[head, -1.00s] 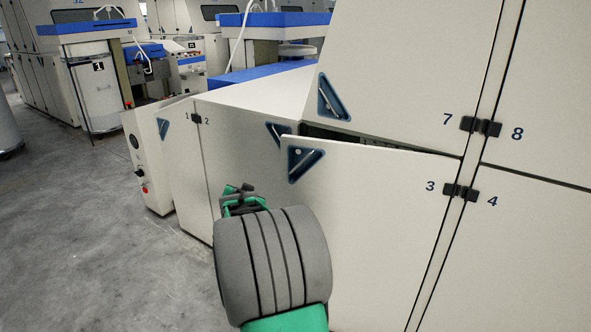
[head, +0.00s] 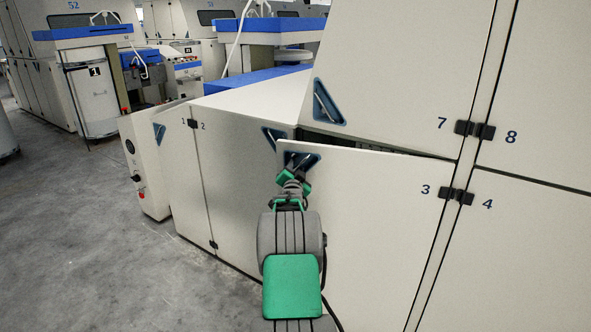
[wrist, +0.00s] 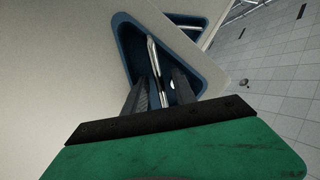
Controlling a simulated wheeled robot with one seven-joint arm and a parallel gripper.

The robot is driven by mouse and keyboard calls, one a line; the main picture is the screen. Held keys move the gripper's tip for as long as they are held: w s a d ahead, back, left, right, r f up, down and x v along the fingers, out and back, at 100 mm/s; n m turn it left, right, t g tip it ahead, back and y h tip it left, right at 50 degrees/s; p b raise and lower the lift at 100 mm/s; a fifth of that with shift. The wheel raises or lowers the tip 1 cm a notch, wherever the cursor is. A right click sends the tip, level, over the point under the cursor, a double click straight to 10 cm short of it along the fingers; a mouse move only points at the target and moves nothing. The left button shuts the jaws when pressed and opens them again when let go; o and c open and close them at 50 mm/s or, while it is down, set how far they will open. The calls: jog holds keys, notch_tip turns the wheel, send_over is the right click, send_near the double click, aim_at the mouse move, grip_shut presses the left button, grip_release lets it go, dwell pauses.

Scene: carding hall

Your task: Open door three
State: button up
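Door three (head: 370,225) is a large cream panel, with the number 3 by its hinge at the right. It stands a little ajar, with a dark gap above its top edge. Its handle is a metal bar in a blue triangular recess (head: 301,158) at the upper left corner. My gripper (head: 292,177) is at this recess and partly covers it. In the wrist view, the two dark fingers (wrist: 162,75) reach into the recess on either side of the handle bar (wrist: 154,58). They are apart, and a gap shows between the bar and the right finger.
Door two (head: 235,175) is left of door three, its blue handle recess (head: 274,138) close to my gripper. The door with the number 7 (head: 405,70) is above, and the number 4 panel (head: 520,260) is at right. Grey floor (head: 110,240) is open at the left.

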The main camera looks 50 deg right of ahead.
grip_shut()
dwell(1.4)
